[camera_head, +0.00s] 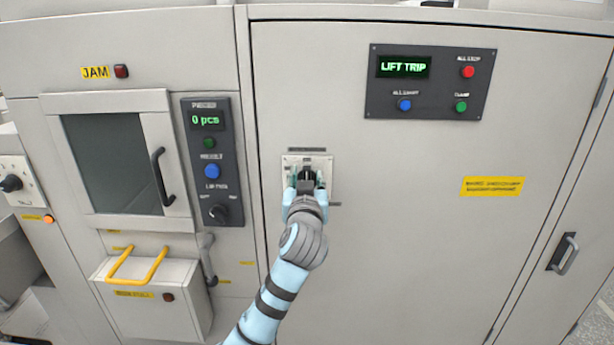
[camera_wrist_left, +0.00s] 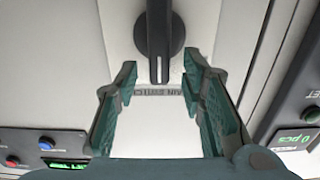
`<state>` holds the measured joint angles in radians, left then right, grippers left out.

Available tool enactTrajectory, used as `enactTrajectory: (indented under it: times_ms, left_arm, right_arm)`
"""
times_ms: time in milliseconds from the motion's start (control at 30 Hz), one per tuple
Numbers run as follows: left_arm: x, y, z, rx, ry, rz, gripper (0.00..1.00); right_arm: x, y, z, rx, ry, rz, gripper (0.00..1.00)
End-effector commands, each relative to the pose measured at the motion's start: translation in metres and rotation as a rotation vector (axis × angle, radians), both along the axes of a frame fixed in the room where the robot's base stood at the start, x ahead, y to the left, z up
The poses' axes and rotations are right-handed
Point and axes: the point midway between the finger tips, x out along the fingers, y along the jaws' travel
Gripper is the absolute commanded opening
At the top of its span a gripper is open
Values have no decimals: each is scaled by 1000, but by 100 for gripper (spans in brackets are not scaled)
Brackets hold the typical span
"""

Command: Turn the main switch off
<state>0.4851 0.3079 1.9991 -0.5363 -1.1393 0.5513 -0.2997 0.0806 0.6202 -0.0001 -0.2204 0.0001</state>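The main switch is a black rotary knob (camera_wrist_left: 158,35) on a pale plate, with its bar upright in the left wrist view. Partly readable upside-down lettering lies beside it. In the head view the switch plate (camera_head: 322,163) is on the large grey cabinet door, and my gripper covers most of the knob. My left gripper (camera_head: 306,180) is in front of the plate. In the left wrist view the left gripper (camera_wrist_left: 160,66) is open, its teal fingers on either side of the knob's lower end. Whether the fingers touch it cannot be told. My right gripper is not in view.
A dark panel (camera_head: 380,98) reading "LIFT TRIP" with red, blue and green buttons is at upper right. A control panel (camera_head: 224,182) reading "0 pcs" is left of the switch. A windowed door (camera_head: 88,215) and yellow handle (camera_head: 137,268) are further left.

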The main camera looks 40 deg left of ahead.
Motion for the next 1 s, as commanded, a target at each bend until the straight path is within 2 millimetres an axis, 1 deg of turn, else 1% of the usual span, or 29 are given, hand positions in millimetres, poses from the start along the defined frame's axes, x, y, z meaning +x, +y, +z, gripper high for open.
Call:
enactTrajectory:
  times_ms: [100, 333, 500, 567, 867, 1000]
  left_arm:
    - [5, 5, 0, 1, 1, 1, 37]
    - [6, 5, -1, 0, 1, 0, 37]
    - [6, 5, -1, 0, 1, 0, 9]
    - [6, 5, -1, 0, 1, -1, 0]
    - [6, 5, -1, -11, -7, -1, 0]
    - [5, 6, -2, -42, -31, -1, 0]
  right_arm:
    - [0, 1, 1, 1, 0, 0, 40]
    - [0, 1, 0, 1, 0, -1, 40]
    - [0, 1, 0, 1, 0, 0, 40]
    - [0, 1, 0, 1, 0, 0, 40]
    - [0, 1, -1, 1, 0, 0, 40]
    - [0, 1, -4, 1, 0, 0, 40]
